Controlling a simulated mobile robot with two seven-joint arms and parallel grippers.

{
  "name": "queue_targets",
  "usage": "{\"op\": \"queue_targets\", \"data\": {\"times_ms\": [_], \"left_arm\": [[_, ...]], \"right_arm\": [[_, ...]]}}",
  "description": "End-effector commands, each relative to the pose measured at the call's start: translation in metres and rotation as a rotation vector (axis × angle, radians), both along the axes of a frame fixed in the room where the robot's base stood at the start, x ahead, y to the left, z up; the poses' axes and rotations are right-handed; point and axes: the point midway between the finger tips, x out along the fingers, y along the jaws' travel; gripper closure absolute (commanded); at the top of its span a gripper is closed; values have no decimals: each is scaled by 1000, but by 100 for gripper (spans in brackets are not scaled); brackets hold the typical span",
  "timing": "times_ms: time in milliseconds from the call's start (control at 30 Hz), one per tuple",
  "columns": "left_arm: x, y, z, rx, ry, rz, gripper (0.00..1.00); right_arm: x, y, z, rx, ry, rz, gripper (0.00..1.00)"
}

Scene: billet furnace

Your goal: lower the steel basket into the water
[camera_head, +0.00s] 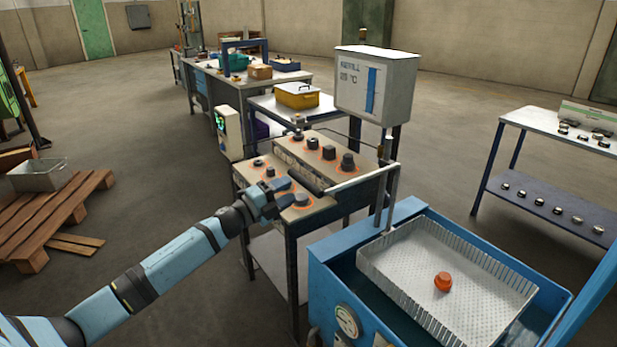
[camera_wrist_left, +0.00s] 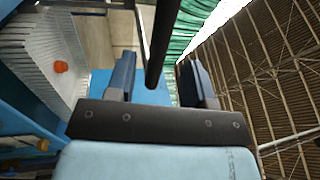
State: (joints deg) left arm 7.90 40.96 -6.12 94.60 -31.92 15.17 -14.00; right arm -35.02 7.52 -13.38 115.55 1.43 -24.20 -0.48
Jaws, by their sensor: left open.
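The steel basket (camera_head: 405,293) is a shallow pale tray with ribbed walls. It hangs level at the blue tank's (camera_head: 325,250) top, on an upright post with a silver arm (camera_head: 362,180) reaching left to a dark handle (camera_head: 308,176). An orange-red piece (camera_head: 443,282) lies in it. Dark water (camera_head: 350,277) shows beside the basket. My left gripper (camera_head: 287,190) is at the dark handle above the bench. In the left wrist view, the gripper (camera_wrist_left: 158,78) is open with a dark rod (camera_wrist_left: 161,45) between its fingers; contact cannot be told. The basket (camera_wrist_left: 22,55) shows at left. My right gripper is out of view.
A bench (camera_head: 315,212) with several dark round pieces stands under my left gripper. A grey box (camera_head: 376,85) with a display panel rises behind. A two-level rack (camera_head: 550,190) stands at right, a pallet (camera_head: 48,215) at left. Floor between pallet and bench is clear.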

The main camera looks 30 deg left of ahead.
Motion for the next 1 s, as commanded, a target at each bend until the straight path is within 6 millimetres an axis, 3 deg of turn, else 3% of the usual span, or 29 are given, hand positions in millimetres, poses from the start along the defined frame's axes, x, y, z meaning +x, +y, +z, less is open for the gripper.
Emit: {"op": "queue_targets", "data": {"times_ms": [200, 400, 800, 867, 1000], "left_arm": [[40, -16, 10, -2, -1, 2, 52], [62, -25, 14, -2, 0, 2, 52], [69, -29, 14, -1, 1, 1, 52], [69, -29, 14, -1, 1, 1, 63], [69, -29, 14, -1, 1, 1, 95]], "right_arm": [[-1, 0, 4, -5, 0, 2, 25], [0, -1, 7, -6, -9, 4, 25], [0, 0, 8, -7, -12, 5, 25], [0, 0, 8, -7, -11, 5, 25], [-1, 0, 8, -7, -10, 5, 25]]}}
